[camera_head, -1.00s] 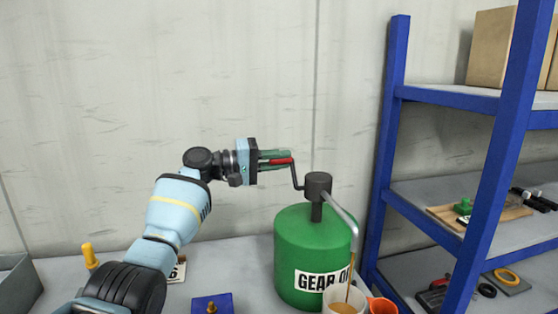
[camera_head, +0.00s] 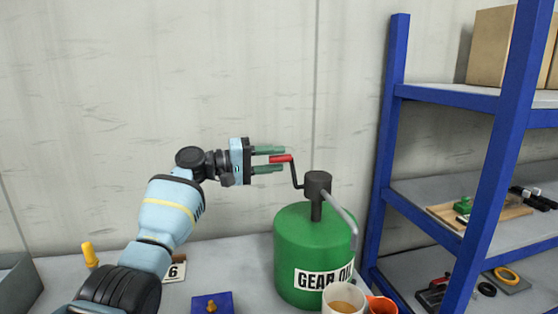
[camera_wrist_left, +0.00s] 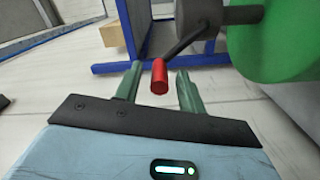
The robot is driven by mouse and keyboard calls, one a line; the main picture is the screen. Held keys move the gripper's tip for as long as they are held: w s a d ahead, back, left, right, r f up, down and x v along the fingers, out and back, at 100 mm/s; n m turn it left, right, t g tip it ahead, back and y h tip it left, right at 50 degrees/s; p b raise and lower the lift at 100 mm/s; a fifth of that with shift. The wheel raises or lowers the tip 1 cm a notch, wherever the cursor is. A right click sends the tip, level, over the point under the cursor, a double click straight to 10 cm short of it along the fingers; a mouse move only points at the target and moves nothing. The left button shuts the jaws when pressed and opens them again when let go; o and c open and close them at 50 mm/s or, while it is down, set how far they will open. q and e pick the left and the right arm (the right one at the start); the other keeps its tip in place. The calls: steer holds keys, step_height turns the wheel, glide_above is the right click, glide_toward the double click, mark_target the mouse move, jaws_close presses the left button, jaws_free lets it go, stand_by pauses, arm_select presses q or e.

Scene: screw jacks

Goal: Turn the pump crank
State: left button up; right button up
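The pump crank has a red handle (camera_head: 281,158) on a dark bent arm (camera_head: 296,175) that joins the dark pump head (camera_head: 318,186). The pump stands on a green drum (camera_head: 300,252) labelled GEAR OIL. My left gripper (camera_head: 269,160) is open, with its green fingers apart just left of the handle. In the left wrist view the red handle (camera_wrist_left: 159,76) lies between the fingertips, with a gap on both sides. A white cup (camera_head: 344,299) holding brown oil stands under the grey spout (camera_head: 341,214); no stream shows. My right gripper is not in view.
An orange container (camera_head: 382,305) stands beside the cup. A blue shelf rack (camera_head: 395,120) with boxes and tools is close on the right. A blue block (camera_head: 212,303) and a yellow-handled item (camera_head: 90,254) are on the grey bench. The wall is behind.

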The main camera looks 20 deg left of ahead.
arm_select(q)
steer(key=v, duration=0.6)
steer(key=shift+s, duration=0.1)
stand_by(1.1)
